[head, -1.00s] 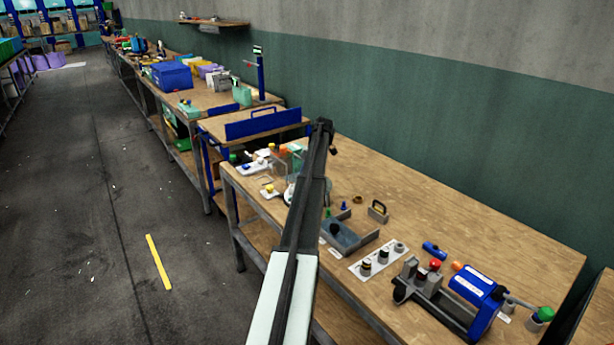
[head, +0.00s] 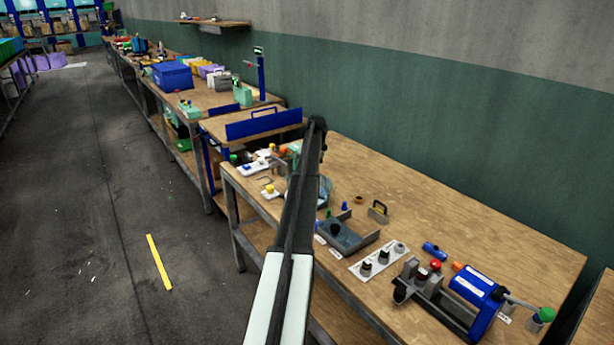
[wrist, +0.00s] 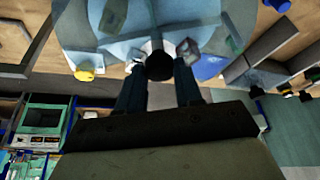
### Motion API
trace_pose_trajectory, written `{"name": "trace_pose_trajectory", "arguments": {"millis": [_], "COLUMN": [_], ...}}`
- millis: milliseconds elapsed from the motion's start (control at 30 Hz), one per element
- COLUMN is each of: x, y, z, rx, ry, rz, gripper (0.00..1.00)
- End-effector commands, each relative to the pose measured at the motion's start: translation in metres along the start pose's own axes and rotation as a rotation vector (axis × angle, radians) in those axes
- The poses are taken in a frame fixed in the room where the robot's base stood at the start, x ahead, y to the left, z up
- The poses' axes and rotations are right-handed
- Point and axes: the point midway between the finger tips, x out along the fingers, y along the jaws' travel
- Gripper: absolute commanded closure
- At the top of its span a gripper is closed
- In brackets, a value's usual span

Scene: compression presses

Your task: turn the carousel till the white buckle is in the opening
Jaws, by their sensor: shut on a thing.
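In the wrist view my gripper (wrist: 159,72) has its two dark fingers on either side of a dark round knob (wrist: 158,66) and is shut on it. The knob sits at the near edge of the blue-grey round carousel (wrist: 105,50). A blue piece (wrist: 208,68) lies farther right. In the head view the carousel (head: 322,190) is mostly hidden behind my arm, and my fingertips are hidden too. I cannot make out the opening.
A grey tray (head: 347,236) stands right of my arm. Small white-based parts (head: 255,166) lie left of my arm. The bench's back right is clear.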

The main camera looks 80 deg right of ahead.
Motion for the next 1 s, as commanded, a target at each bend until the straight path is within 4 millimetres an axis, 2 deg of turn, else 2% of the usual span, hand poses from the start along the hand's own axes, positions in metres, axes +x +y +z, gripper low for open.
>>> {"name": "trace_pose_trajectory", "arguments": {"millis": [333, 867, 900, 1000], "x": [0.0016, 0.0025, 0.0026, 0.0022], "y": [0.0001, 0.0002, 0.0002, 0.0003], "z": [0.001, 0.0014, 0.0014, 0.0012], "rx": [-0.064, -0.075, -0.075, -0.075], "ry": [-0.007, -0.009, -0.009, -0.009], "rz": [-0.025, -0.028, -0.028, -0.028], "gripper": [1.0, 1.0, 0.63, 0.54]}}
